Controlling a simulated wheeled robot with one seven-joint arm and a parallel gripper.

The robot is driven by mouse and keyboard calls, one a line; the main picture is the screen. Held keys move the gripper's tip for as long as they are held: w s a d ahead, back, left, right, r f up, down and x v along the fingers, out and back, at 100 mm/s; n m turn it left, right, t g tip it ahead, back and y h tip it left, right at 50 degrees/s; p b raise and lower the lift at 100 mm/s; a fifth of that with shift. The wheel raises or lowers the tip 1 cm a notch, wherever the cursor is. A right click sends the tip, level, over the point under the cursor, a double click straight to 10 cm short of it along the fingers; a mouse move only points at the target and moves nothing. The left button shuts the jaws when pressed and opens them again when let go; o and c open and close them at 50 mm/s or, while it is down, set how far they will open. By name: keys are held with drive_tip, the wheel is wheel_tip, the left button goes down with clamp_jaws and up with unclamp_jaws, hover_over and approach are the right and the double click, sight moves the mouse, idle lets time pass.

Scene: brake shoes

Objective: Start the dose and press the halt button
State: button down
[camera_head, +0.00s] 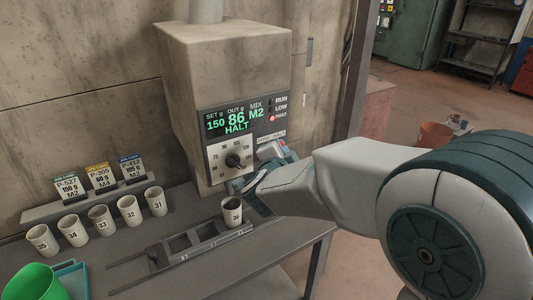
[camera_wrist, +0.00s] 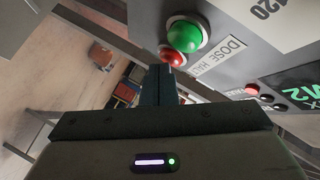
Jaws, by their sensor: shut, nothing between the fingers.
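The dosing machine (camera_head: 225,85) has a display (camera_head: 238,118) reading SET 150 g, OUT 86 g, mix M2 and HALT. In the wrist view, the green button (camera_wrist: 185,35) and red button (camera_wrist: 172,57) sit side by side by the DOSE HALT label (camera_wrist: 217,55). My gripper (camera_wrist: 166,72) is shut and empty, its fingertips right at the red button's edge; I cannot tell whether they touch. In the head view, my gripper and wrist cover most of the button area. A cup marked 30 (camera_head: 232,213), with dark contents, stands on the rail below the machine.
A dial (camera_head: 235,160) is below the display, and a red lamp (camera_head: 271,118) by FAULT is lit. Cups 31 to 35 (camera_head: 100,220) stand in a row at left, before several recipe cards (camera_head: 98,178). A green container (camera_head: 35,283) is at front left.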

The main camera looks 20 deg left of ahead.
drive_tip(key=shift+s+d, duration=0.5)
drive_tip(key=shift+d, duration=0.15)
drive_tip(key=shift+b, duration=0.3)
drive_tip(key=s+d+b, duration=0.1)
drive_tip(key=s+d, duration=0.2)
drive_tip(key=shift+s+d, duration=0.15)
drive_tip(key=shift+d, duration=0.25)
